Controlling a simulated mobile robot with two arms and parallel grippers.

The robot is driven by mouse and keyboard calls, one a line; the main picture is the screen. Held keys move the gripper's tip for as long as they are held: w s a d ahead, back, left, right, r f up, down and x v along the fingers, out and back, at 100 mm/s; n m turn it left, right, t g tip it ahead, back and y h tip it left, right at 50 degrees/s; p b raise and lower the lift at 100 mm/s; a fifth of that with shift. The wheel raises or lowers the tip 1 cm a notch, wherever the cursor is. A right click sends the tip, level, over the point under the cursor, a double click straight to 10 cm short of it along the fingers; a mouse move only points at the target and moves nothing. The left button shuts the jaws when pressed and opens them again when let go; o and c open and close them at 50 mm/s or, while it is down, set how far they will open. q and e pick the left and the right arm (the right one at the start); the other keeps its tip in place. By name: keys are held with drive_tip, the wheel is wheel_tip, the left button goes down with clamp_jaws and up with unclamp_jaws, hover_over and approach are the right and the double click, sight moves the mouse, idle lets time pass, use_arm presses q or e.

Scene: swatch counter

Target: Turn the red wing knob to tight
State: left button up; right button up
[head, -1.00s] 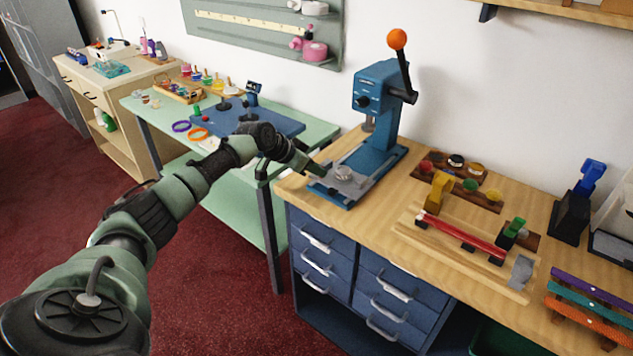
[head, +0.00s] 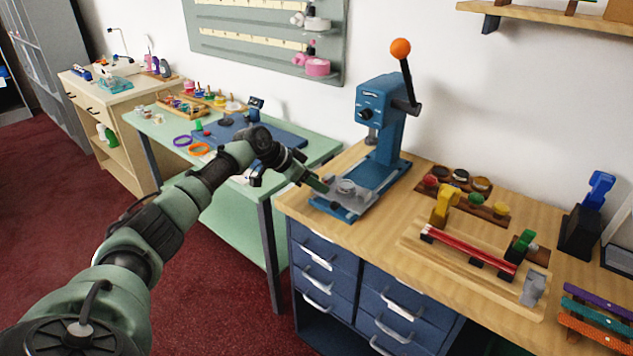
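I cannot make out a clear red wing knob. My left gripper (head: 318,185) is at the bench's left end, beside the grey fixture with a round silver top (head: 346,186) on the base of the blue press (head: 382,115). Its fingers are small and dark here, so I cannot tell whether they are open or touch the fixture. My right gripper is out of view.
A wooden jig (head: 475,262) with a red bar, a yellow clamp (head: 445,203) and a green-topped clamp (head: 522,243) lies right of the press. The press lever ends in an orange ball (head: 400,48). A green table (head: 235,222) stands left of the bench.

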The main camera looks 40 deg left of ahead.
use_arm(q)
drive_tip(key=b+v, duration=0.1)
drive_tip(key=v, duration=0.6)
drive_tip(key=shift+s+r, duration=0.25)
drive_tip(key=shift+a, duration=0.2)
idle(0.4)
